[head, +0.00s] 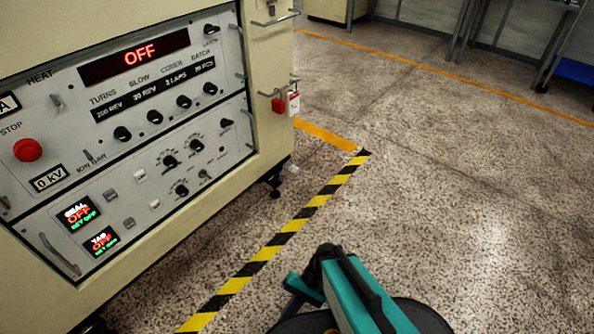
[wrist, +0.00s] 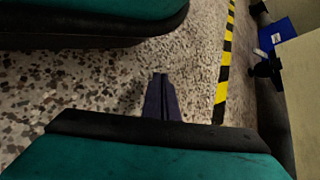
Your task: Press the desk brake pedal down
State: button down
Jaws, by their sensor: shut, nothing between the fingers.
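My gripper (wrist: 160,78) shows in the wrist view as two dark fingers pressed together over bare speckled floor, with nothing between them. In the head view only my teal and black arm shows clearly at the bottom. No pedal can be made out for certain. A blue piece with a small white label (wrist: 276,36) sits low beside the cream cabinet at the upper right of the wrist view. I cannot tell whether it is the brake pedal. It is apart from my gripper, across the striped tape.
A cream control cabinet (head: 262,100) on casters fills the left of the head view. Yellow-and-black floor tape (head: 287,237) runs along its front. A red lock with a tag (head: 278,105) hangs on its corner. Open floor (head: 470,200) lies to the right, with table legs far behind.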

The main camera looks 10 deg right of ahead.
jog(key=shift+r+p, duration=0.3)
jog(key=shift+p, duration=0.2)
jog(key=p, duration=0.1)
jog(key=t+h+p, duration=0.1)
jog(key=p, duration=0.1)
jog(key=shift+s+d, duration=0.2)
jog(key=shift+d, duration=0.1)
jog(key=shift+d+f+p, duration=0.15)
jog(key=shift+p, duration=0.8)
jog(key=shift+s+d+f+t+h, duration=0.1)
jog(key=shift+f+t+h, duration=0.05)
jog(key=shift+t+h, duration=0.15)
jog(key=shift+f, duration=0.1)
